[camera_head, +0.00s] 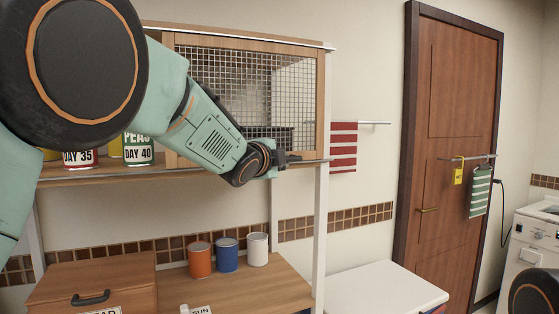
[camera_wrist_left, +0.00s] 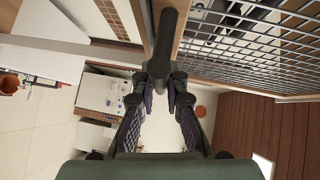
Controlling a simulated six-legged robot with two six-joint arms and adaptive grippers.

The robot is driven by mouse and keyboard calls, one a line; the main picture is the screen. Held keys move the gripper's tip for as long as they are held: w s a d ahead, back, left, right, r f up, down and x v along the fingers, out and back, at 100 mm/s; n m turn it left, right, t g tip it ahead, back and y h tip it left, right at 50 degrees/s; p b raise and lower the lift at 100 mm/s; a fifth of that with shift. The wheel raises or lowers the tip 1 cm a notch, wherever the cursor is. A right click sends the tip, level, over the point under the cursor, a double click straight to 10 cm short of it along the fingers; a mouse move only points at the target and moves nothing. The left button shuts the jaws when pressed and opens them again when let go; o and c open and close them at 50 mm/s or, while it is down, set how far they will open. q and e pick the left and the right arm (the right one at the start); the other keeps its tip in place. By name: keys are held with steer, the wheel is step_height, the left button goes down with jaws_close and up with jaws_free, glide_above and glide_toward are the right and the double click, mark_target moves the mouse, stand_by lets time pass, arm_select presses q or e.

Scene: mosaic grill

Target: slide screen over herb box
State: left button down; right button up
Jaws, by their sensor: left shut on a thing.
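The screen (camera_head: 250,85) is a wire mesh in a light wooden frame, standing upright across the right part of the wall shelf. Its mesh also shows in the left wrist view (camera_wrist_left: 255,50), at the upper right. My left gripper (camera_head: 290,158) is at the screen's lower right corner. In the left wrist view its fingers (camera_wrist_left: 160,75) are closed on a dark handle (camera_wrist_left: 165,38) next to the wooden frame edge. Dark shapes show behind the mesh, but I cannot tell which is the herb box. My right gripper is out of view.
Cans (camera_head: 138,149) stand on the shelf at left, partly behind my arm. Below, orange, blue and white cans (camera_head: 228,255) stand on a wooden counter (camera_head: 240,292) beside a drawer box (camera_head: 90,280). A red striped towel (camera_head: 343,146) hangs right of the shelf.

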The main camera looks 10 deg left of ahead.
arm_select(q)
steer(key=c, duration=1.8)
jaws_free()
steer(key=shift+d+r, duration=0.2)
steer(key=o, duration=0.4)
steer(key=shift+w+d+f, duration=0.15)
steer(key=shift+w+d, duration=0.1)
steer(key=shift+d, duration=0.05)
steer(key=shift+o, duration=0.2)
steer(key=shift+s+a, duration=0.3)
steer(key=shift+a, duration=0.05)
steer(key=v, duration=1.1)
steer(key=shift+s, duration=0.25)
steer(key=shift+s, duration=0.1)
